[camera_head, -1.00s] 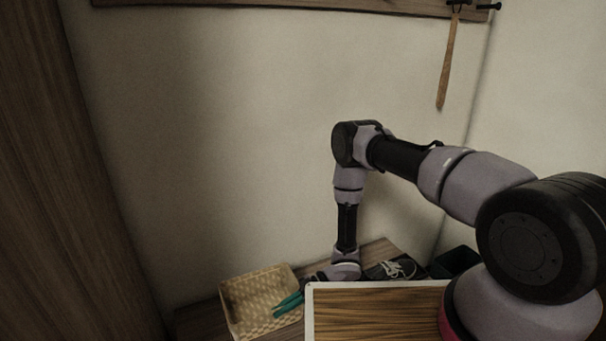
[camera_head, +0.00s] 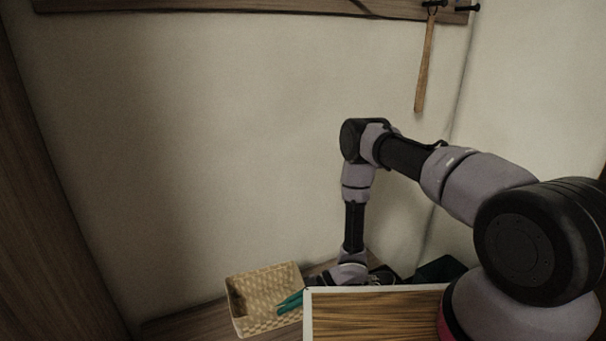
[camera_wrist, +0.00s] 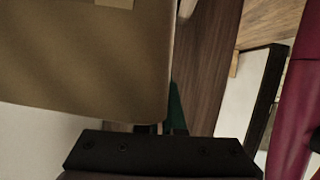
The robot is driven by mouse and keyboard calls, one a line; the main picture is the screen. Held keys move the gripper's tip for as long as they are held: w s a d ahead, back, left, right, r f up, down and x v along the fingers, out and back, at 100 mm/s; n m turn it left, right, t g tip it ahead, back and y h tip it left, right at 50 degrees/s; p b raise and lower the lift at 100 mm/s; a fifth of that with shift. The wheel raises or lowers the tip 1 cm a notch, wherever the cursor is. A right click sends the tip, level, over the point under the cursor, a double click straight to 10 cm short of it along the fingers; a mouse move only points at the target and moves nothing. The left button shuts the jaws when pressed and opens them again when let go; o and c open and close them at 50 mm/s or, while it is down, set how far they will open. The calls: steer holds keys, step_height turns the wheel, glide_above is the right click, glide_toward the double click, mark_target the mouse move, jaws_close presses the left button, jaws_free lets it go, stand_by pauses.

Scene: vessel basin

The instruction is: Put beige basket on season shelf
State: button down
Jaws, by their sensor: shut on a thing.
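The beige basket (camera_head: 268,306), woven and open-topped, is at the lower middle of the head view. It appears tilted, above or at the wooden surface (camera_head: 185,325); I cannot tell if they touch. My gripper (camera_head: 290,302), with green fingers, is shut on the basket's right side. In the wrist view the basket (camera_wrist: 80,60) fills the upper left as a plain tan surface, and my gripper (camera_wrist: 172,112) shows at its right edge. The fingertips are mostly hidden. I cannot tell which thing is the season shelf.
A dark box (camera_head: 440,268) stands on the wooden surface, right of my wrist. A dark item (camera_head: 383,275) lies beside it, partly hidden. A wooden rail (camera_head: 230,10) with a hanging wooden-handled tool (camera_head: 425,65) is high on the wall. A dark wooden panel (camera_head: 40,200) bounds the left.

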steer(key=shift+w+d+r+m+t+h, duration=3.2)
steer(key=shift+w+d+r+m+t, duration=1.7)
steer(key=shift+w+d+r, duration=2.55)
steer(key=shift+w+d+r+m+t+h, duration=3.55)
steer(key=shift+w+d+r+m, duration=2.5)
steer(key=shift+d+r, duration=2.5)
steer(key=shift+t+y, duration=0.35)
steer(key=shift+t, duration=0.2)
steer(key=s+r, duration=0.1)
steer(key=s+d+r, duration=0.1)
steer(key=s, duration=0.1)
steer(key=s+r, duration=0.1)
steer(key=shift+s+d, duration=0.15)
steer(key=shift+d, duration=0.15)
steer(key=shift+a, duration=0.1)
